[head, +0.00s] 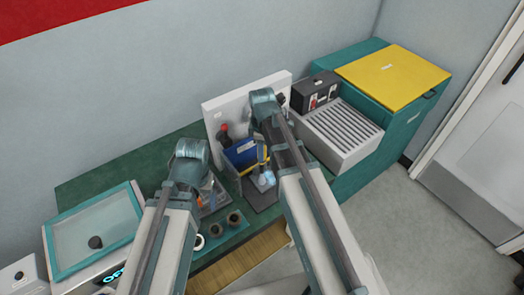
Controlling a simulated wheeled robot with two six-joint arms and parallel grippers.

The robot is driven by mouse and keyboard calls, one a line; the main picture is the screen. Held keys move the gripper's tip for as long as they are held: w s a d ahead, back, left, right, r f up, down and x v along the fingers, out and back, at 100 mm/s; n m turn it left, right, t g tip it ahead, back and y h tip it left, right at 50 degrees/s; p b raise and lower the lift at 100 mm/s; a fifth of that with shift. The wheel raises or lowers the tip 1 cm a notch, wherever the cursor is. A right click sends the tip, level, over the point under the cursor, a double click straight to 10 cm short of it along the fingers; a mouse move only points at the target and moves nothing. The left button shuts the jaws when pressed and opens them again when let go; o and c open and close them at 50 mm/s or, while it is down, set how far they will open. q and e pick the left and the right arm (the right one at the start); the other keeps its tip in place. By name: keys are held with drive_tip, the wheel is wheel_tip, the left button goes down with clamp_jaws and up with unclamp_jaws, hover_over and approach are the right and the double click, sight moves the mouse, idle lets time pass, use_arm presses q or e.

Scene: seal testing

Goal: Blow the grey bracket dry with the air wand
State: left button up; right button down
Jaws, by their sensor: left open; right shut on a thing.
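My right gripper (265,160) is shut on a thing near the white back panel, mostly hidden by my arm. A small pale blue and white piece (265,180) shows just below it, above a dark grey pad (262,197). I cannot tell whether this piece is the air wand. My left gripper (208,192) is open, low over the front left of the bench, beside a small clear and orange item (211,198). My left wrist partly covers that item. I cannot make out the grey bracket with certainty.
A blue bin (244,156) and a red-topped bottle (222,132) stand before the white panel (222,107). Dark round cups (235,219) sit at the front edge. A teal-rimmed tank (95,228) is left. A slatted white unit (336,134) and yellow-lidded cabinet (394,76) are right.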

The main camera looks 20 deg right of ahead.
drive_tip(key=shift+d, duration=0.15)
drive_tip(key=shift+w+d, duration=0.2)
drive_tip(key=shift+d, duration=0.15)
drive_tip(key=shift+w+d, duration=0.1)
drive_tip(key=shift+d, duration=0.2)
drive_tip(key=shift+w+d, duration=0.2)
drive_tip(key=shift+d, duration=0.3)
drive_tip(key=shift+w+d, duration=0.15)
drive_tip(key=shift+d, duration=0.45)
drive_tip(key=shift+r, duration=0.1)
idle(1.1)
wheel_tip(320, 180, up, 5)
drive_tip(key=p, duration=0.5)
